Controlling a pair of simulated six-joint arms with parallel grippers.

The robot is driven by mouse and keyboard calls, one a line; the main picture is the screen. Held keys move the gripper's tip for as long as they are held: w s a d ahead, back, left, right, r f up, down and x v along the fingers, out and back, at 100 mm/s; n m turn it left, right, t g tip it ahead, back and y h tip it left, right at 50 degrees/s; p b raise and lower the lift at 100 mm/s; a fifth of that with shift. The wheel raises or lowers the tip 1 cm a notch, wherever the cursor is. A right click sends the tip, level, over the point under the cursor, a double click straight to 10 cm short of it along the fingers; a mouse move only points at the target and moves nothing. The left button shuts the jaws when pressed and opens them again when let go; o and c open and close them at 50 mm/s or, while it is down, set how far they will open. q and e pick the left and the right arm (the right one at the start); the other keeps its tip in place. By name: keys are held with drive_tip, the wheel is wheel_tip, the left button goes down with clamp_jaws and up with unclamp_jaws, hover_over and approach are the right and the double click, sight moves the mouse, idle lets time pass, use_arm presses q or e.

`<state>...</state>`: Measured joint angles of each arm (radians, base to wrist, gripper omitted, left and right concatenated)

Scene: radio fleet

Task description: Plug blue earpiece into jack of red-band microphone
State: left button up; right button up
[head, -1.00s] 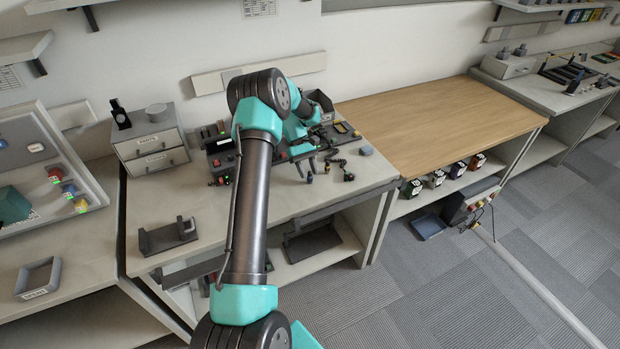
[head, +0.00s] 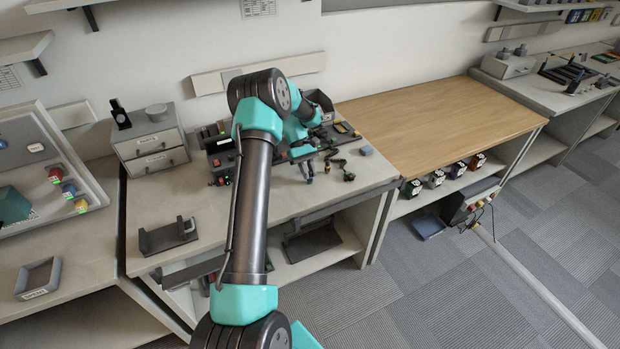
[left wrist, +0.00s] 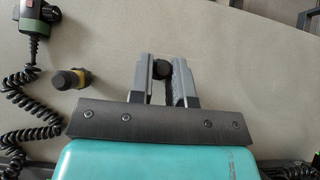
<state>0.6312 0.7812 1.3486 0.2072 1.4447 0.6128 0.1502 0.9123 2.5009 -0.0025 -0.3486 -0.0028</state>
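My left gripper (head: 309,176) is low over the grey bench in the head view. In the left wrist view its two grey fingers (left wrist: 161,72) stand apart on either side of a dark round-topped piece (left wrist: 160,70). Its colour band is hidden, so I cannot confirm it is the blue earpiece. I cannot tell whether the fingers press on it. A dark earpiece with a yellow band (left wrist: 72,79) stands to the left, apart from the gripper. A green-banded microphone (left wrist: 38,20) with a coiled cord lies further left. I cannot make out the red-band microphone. My right gripper is out of view.
A grey drawer box (head: 151,147) stands at the back left of the bench. Dark racks with small parts (head: 221,165) are behind the gripper. The wooden bench top (head: 440,120) to the right is clear.

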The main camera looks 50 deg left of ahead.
use_arm(q)
clamp_jaws()
unclamp_jaws()
clamp_jaws()
drive_tip(key=shift+r, duration=1.5)
drive_tip(key=shift+a, duration=0.1)
